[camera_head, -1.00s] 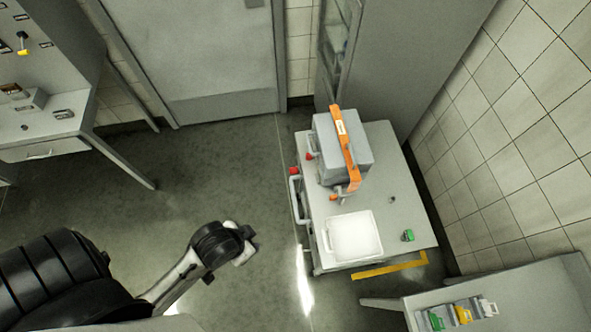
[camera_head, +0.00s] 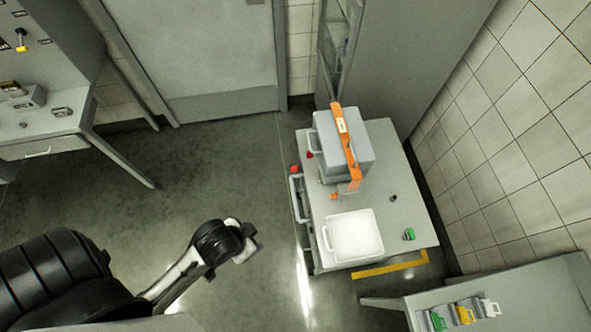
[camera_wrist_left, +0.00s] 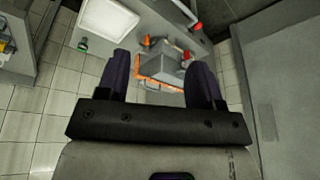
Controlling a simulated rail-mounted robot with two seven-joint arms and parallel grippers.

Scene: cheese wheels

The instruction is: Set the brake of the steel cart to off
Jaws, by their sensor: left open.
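The steel cart (camera_head: 375,205) stands right of centre in the head view, its grey top carrying several items. Small red-tipped parts (camera_head: 294,169) show at its left side, beside a pale handle (camera_head: 296,184). A red-tipped lever (camera_wrist_left: 196,27) also shows at the cart's edge in the left wrist view. I cannot tell for sure which part is the brake or how it is set. My left gripper (camera_head: 250,247) is left of the cart, apart from it. In the left wrist view its two fingers (camera_wrist_left: 162,80) are spread and empty. My right gripper is out of view.
On the cart are a grey box (camera_head: 325,135) with an orange bar (camera_head: 346,140), a white tray (camera_head: 355,237) and a green item (camera_head: 409,234). A bench (camera_head: 540,300) stands at lower right, a desk (camera_head: 50,140) at left. Floor between desk and cart is clear.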

